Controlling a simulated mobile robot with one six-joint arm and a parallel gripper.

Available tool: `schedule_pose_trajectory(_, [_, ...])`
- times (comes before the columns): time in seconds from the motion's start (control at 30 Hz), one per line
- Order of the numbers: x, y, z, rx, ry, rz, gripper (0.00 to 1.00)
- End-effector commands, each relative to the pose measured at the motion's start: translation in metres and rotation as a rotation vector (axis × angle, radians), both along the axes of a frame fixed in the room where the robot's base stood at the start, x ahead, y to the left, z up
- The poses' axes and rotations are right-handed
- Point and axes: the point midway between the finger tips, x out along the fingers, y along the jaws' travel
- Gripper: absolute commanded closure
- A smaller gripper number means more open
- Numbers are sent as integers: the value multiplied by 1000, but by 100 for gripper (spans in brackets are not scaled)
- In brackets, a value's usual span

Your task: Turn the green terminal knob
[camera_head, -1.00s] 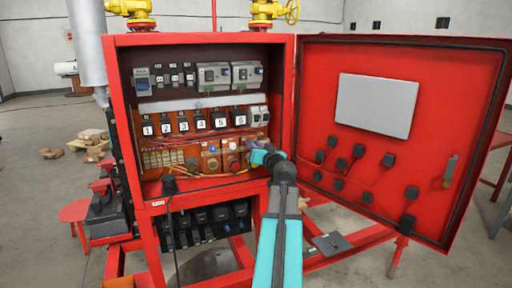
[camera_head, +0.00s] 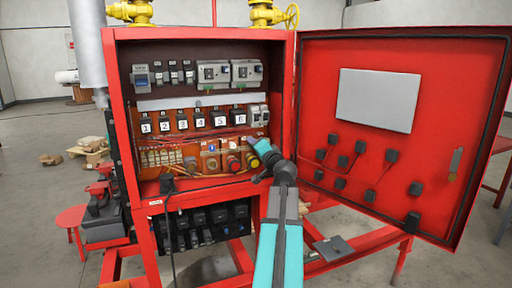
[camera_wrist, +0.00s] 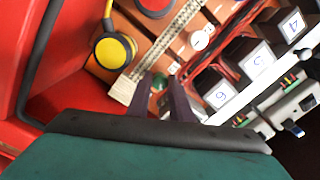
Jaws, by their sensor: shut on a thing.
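The green terminal knob (camera_wrist: 160,80) shows small between my fingertips in the wrist view, on a pale terminal strip (camera_wrist: 165,45). My gripper (camera_wrist: 158,88) is shut on it, one dark finger on each side. Part of the knob is hidden by the fingers. In the head view my gripper (camera_head: 254,142) reaches into the right side of the open red cabinet (camera_head: 203,34), and the green knob cannot be made out there.
A yellow knob (camera_wrist: 115,50) and a red knob (camera_wrist: 154,6) stand close by. Numbered breakers (camera_wrist: 222,94) and red wires lie to the right in the wrist view. The open cabinet door (camera_head: 420,165) stands right of my arm.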

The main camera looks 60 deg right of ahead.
Motion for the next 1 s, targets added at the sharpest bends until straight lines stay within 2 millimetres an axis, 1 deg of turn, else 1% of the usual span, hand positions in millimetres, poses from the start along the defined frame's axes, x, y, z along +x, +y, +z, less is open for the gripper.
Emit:
schedule_pose_trajectory(0.03, [-2,0,-4,33,-18,-2,100])
schedule_pose_trajectory(0.6, [-2,0,-3,440,-318,-4,100])
schedule_pose_trajectory(0.8, [-2,0,-4,531,-385,-4,100])
schedule_pose_trajectory(1.0, [-2,0,-4,575,-417,-5,100])
